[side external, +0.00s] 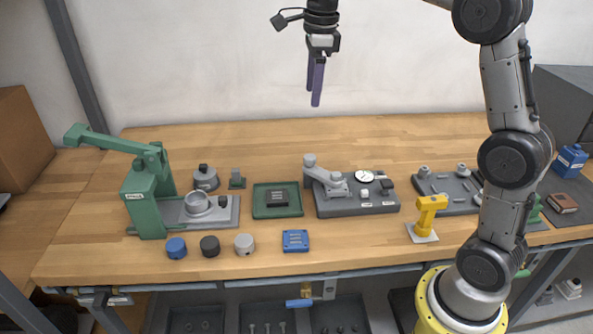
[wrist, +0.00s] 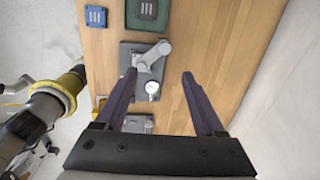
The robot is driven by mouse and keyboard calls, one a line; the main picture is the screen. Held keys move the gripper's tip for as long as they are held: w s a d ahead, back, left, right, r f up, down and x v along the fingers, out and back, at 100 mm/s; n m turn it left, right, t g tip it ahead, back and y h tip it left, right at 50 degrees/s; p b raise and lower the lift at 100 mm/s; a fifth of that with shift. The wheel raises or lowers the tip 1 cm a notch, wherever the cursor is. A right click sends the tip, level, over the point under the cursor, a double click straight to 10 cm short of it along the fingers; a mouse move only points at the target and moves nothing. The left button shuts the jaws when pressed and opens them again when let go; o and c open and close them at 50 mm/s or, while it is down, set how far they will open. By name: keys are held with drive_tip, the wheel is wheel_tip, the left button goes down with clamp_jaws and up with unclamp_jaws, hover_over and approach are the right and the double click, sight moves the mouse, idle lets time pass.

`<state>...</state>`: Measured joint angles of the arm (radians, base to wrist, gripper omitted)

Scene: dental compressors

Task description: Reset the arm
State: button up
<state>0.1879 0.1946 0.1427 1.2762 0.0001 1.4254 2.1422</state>
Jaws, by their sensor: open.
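My gripper (side external: 316,86) hangs high above the back of the wooden bench, pointing down, well clear of everything on it. In the wrist view my gripper (wrist: 158,75) shows two dark purple fingers spread wide with nothing between them but the bench far below. My arm rises from the yellow base at the right and bends over at the top. Under the fingers in the wrist view lies a grey fixture plate (wrist: 130,93) with a lever arm and a white dial gauge (wrist: 152,87).
The bench (side external: 300,130) holds a green press (side external: 146,200), blue, black and grey caps, a green tray (side external: 277,211), a blue block (side external: 295,240), the grey fixture (side external: 350,205), a yellow stand (side external: 428,212) and another grey plate (side external: 447,205). The bench's back strip is clear.

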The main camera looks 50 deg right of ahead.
drive_tip(key=s+a+r+n+t, duration=0.1)
drive_tip(key=s+a+r+n, duration=0.2)
drive_tip(key=s, duration=0.5)
drive_tip(key=s+a+r+n+t, duration=0.1)
drive_tip(key=s+a+n+t, duration=0.15)
drive_tip(key=s+n, duration=0.4)
drive_tip(key=s+a+f+n, duration=0.2)
drive_tip(key=s+f+n, duration=0.9)
drive_tip(key=n, duration=0.6)
drive_tip(key=shift+s+a+t, duration=0.35)
drive_tip(key=shift+s+t, duration=0.1)
drive_tip(key=shift+s, duration=0.1)
drive_tip(key=shift+f, duration=0.1)
